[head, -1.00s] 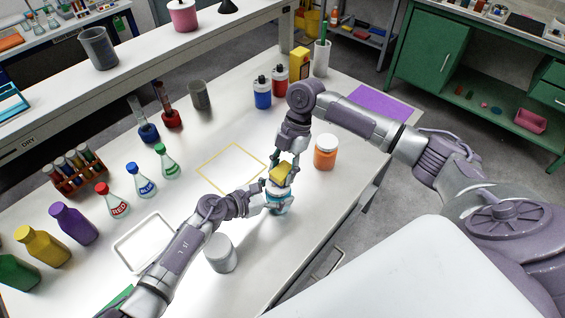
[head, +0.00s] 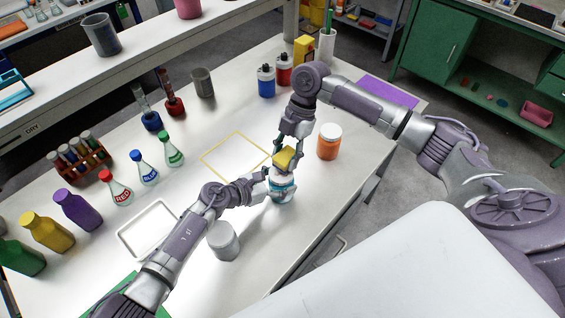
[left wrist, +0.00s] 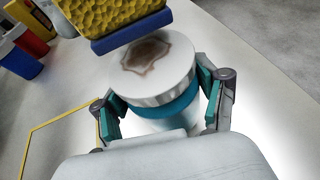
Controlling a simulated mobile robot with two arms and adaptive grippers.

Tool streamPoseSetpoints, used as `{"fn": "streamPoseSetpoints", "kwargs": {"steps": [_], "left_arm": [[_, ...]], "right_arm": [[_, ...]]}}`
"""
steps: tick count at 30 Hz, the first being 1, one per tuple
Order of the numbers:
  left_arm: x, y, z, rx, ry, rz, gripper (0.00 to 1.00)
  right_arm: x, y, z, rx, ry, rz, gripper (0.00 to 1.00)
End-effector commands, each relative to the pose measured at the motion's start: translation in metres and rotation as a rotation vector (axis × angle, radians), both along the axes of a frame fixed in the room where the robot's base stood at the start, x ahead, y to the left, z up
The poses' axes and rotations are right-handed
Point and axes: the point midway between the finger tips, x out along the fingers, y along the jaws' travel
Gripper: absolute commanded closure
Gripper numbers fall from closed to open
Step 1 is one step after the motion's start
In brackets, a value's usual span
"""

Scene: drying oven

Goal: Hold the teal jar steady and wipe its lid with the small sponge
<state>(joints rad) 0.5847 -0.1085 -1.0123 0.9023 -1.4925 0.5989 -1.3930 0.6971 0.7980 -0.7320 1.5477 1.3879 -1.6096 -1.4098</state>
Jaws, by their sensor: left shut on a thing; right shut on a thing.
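The teal jar (head: 281,191) stands on the white table in the head view, with a white lid. My left gripper (head: 270,186) is shut around the jar's body from the left. In the left wrist view the jar's lid (left wrist: 152,66) faces up and carries a brown stain, and the left gripper's fingers (left wrist: 160,112) sit on either side of the teal band. My right gripper (head: 286,150) is shut on the small yellow sponge (head: 284,159), pointing down over the jar. In the left wrist view the sponge (left wrist: 95,18) with its blue underside is above the lid's far edge; contact is unclear.
An orange jar (head: 329,142) stands right of the jar, and a grey-white cup (head: 223,241) stands in front, near my left arm. A yellow square outline (head: 236,135) marks clear table behind. Flasks and bottles line the left side.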

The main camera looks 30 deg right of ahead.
Motion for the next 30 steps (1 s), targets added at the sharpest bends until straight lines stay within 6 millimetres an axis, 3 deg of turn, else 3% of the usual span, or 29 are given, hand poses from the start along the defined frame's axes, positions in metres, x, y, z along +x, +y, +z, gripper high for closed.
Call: {"fn": "streamPoseSetpoints", "kwargs": {"steps": [18,30], "left_arm": [[0.0,0.0,-0.001,0.002,0.0,0.0,0.63],[0.0,0.0,-0.001,0.002,0.0,0.0,0.63]], "right_arm": [[0.0,0.0,0.053,0.001,0.002,-0.001,0.93],[-0.001,0.0,0.058,0.0,0.003,0.0,0.93]]}}
